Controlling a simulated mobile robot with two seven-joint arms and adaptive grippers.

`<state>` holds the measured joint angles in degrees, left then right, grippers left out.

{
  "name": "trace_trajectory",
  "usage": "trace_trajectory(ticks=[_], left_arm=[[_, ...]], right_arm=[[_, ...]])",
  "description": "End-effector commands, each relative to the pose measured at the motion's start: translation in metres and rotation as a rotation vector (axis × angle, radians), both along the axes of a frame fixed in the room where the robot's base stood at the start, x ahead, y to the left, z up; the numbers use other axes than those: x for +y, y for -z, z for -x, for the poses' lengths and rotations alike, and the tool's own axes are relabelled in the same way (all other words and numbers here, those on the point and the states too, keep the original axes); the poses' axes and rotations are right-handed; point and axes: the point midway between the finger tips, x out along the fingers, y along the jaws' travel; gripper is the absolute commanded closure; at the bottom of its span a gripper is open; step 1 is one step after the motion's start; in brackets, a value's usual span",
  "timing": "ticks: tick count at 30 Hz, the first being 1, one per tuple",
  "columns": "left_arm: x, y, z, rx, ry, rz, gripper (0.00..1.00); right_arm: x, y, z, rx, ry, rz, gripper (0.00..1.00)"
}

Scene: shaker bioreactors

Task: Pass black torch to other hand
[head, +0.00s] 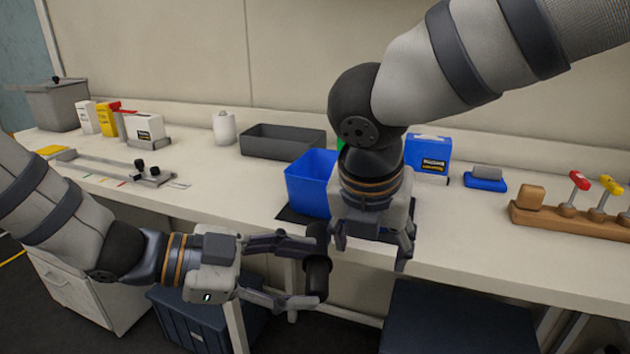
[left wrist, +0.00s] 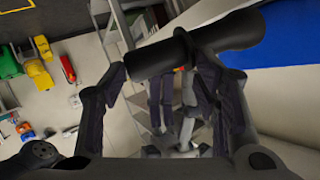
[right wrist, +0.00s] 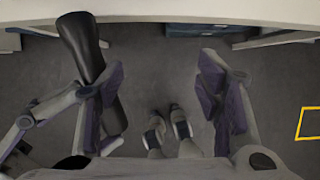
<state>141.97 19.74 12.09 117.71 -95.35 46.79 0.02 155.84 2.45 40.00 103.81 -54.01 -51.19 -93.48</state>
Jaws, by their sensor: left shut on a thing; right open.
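The black torch (head: 318,268) is a dark cylinder with a wider head, held roughly upright in front of the table edge. My left gripper (head: 300,270) is shut on it. In the left wrist view the torch (left wrist: 160,55) lies across the fingertips. My right gripper (head: 372,250) points down just right of the torch, open and empty. In the right wrist view the torch (right wrist: 82,45) shows beside the left finger, outside the gap between the fingers (right wrist: 160,75). Whether that finger touches it I cannot tell.
A blue open bin (head: 308,185) stands on the table (head: 465,235) just behind the grippers. A grey tray (head: 283,140) and a blue box (head: 428,153) are further back. A wooden rack (head: 570,222) is at the right. Dark blue crates (head: 195,315) stand below the table.

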Motion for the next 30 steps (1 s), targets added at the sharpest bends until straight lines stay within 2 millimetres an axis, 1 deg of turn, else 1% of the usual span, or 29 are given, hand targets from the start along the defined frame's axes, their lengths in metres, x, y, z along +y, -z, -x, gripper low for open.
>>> trace_trajectory(ticks=[1,2,3,6,8,10,11,14,21,24,27,30], left_arm=[[0.0,0.0,0.0,0.0,0.0,0.001,0.73],[0.0,0.0,0.0,0.0,0.0,0.001,0.73],[0.0,0.0,0.0,0.0,0.0,0.001,0.73],[0.0,0.001,0.0,0.001,0.0,0.0,0.73],[0.0,0.001,0.0,0.001,0.0,0.0,0.73],[0.0,0.001,0.0,0.001,0.0,0.0,0.73],[0.0,0.0,0.0,0.001,0.0,0.001,0.73],[0.0,0.0,0.0,0.001,0.0,0.001,0.73],[0.0,0.0,0.0,0.001,0.0,0.001,0.73],[0.0,0.0,0.0,0.0,0.0,0.001,0.73],[0.0,0.0,0.0,0.0,0.0,0.001,0.73],[0.0,0.0,0.0,0.0,0.0,0.001,0.73]], right_arm=[[0.008,-0.027,-0.011,-0.04,-0.072,0.039,0.41],[0.018,-0.038,-0.017,-0.04,-0.12,0.042,0.41],[0.033,-0.046,-0.023,-0.024,-0.176,0.023,0.41],[0.06,-0.064,-0.031,-0.009,-0.283,-0.011,0.41],[0.069,-0.071,-0.034,-0.005,-0.325,-0.024,0.41],[0.074,-0.073,-0.035,-0.001,-0.351,-0.031,0.41],[0.075,-0.072,-0.036,0.001,-0.355,-0.032,0.41],[0.076,-0.056,-0.042,0.003,-0.359,-0.031,0.41],[0.077,-0.001,-0.065,0.003,-0.357,-0.032,0.41],[0.078,0.016,-0.072,0.002,-0.357,-0.034,0.41],[0.078,0.028,-0.077,0.001,-0.356,-0.033,0.41],[0.078,0.033,-0.08,-0.002,-0.356,-0.033,0.41]])
